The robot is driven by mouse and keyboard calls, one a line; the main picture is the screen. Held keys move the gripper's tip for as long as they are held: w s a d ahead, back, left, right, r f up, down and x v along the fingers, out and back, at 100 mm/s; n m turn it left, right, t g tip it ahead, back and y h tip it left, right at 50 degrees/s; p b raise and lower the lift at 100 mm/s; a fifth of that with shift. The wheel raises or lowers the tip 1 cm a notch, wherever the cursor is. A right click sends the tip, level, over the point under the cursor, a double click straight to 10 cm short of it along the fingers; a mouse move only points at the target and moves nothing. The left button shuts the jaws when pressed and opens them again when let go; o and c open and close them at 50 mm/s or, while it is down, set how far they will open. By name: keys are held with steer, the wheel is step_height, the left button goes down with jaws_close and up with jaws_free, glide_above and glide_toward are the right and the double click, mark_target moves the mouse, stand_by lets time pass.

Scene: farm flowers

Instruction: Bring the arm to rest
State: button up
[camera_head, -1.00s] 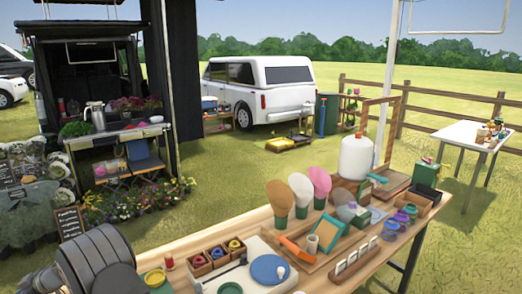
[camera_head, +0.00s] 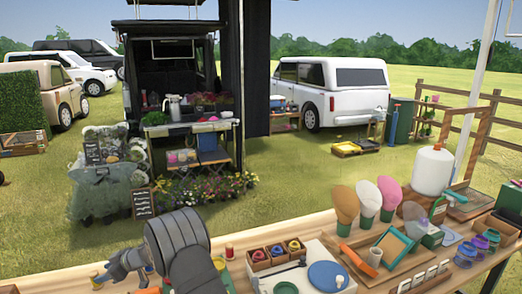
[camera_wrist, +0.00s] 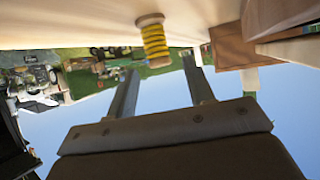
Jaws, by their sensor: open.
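My gripper (camera_head: 112,268) is at the lower left of the head view, low over or beside the left end of the wooden table (camera_head: 60,268). In the wrist view, my gripper (camera_wrist: 160,85) shows two grey fingers held wide apart with nothing between them. A spool wound with yellow (camera_wrist: 154,40) stands on the tabletop beyond the fingertips, apart from them. My dark arm link hides part of the table in the head view.
A wooden box (camera_wrist: 232,45) is near the fingers in the wrist view.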

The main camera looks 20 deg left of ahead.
mark_target(97, 275)
steer(key=x, duration=0.3)
steer(key=shift+a+f, duration=0.1)
steer(key=shift+a, duration=0.1)
steer(key=w+d+r, duration=0.7)
steer(key=d+r, duration=0.1)
steer(key=r, duration=0.3)
steer(key=w+d+r+m+t, duration=0.1)
steer(key=w+d+r, duration=0.2)
steer(key=w+d, duration=0.75)
steer(key=w+d+r+m+t, duration=0.1)
steer(key=d+r, duration=0.1)
steer(key=d, duration=0.8)
steer(key=w+d+r+m+t+y, duration=0.1)
steer(key=d+r+t, duration=0.1)
steer(key=d, duration=0.8)
steer(key=w+d+r+m+t, duration=0.1)
steer(key=w+d+r, duration=0.1)
steer(key=d, duration=0.8)
steer(key=s+x, duration=0.2)
steer(key=x, duration=0.9)
steer(key=shift+s+f, duration=0.2)
steer(key=shift+f, duration=0.4)
steer(key=shift+a, duration=0.1)
